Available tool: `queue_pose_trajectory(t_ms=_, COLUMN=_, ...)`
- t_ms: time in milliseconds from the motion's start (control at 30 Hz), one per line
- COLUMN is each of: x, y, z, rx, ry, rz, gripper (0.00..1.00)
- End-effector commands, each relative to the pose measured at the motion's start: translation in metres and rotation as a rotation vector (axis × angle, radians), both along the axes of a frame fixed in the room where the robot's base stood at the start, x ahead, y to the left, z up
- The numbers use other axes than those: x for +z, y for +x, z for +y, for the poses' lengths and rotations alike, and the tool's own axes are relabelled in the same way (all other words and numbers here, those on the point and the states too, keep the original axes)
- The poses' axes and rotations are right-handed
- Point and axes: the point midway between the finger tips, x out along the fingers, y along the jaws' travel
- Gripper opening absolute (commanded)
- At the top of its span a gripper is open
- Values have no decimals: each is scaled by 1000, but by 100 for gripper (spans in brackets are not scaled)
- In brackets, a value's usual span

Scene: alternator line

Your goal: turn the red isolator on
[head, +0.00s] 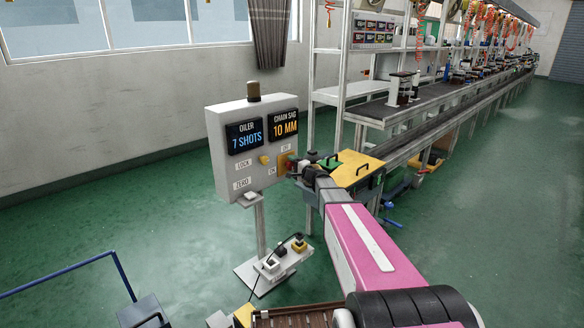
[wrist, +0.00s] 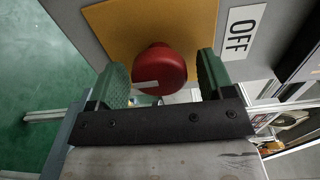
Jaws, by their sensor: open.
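The red isolator (wrist: 160,70) is a round red knob on a yellow plate (wrist: 120,25), seen close up in the wrist view. A pale mark lies on the side of the knob facing the camera. In the head view its yellow plate (head: 283,170) is at the lower right of the grey panel box, with the knob partly hidden by my gripper. My gripper (wrist: 163,76) is open, one green finger on each side of the knob, with a visible gap at both sides. An OFF label (wrist: 241,32) is right of the plate in the wrist view.
The panel box (head: 222,165) carries two displays, a yellow LOCK knob (head: 264,160) and a ZERO button (head: 250,196). A pedestal (head: 262,225) holds it up. Green floor is free at left.

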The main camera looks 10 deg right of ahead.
Motion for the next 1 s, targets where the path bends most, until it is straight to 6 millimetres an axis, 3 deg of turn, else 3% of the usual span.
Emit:
queue_pose_trajectory(t_ms=267, x=0, y=-27, z=-18, rx=-2, ry=-1, rz=1, gripper=75)
queue_pose_trajectory(t_ms=600, x=1, y=-77, z=-54, rx=-2, ry=1, rz=1, gripper=75)
queue_pose_trajectory(t_ms=1000, x=0, y=-86, z=-62, rx=0, ry=-1, rz=1, gripper=75)
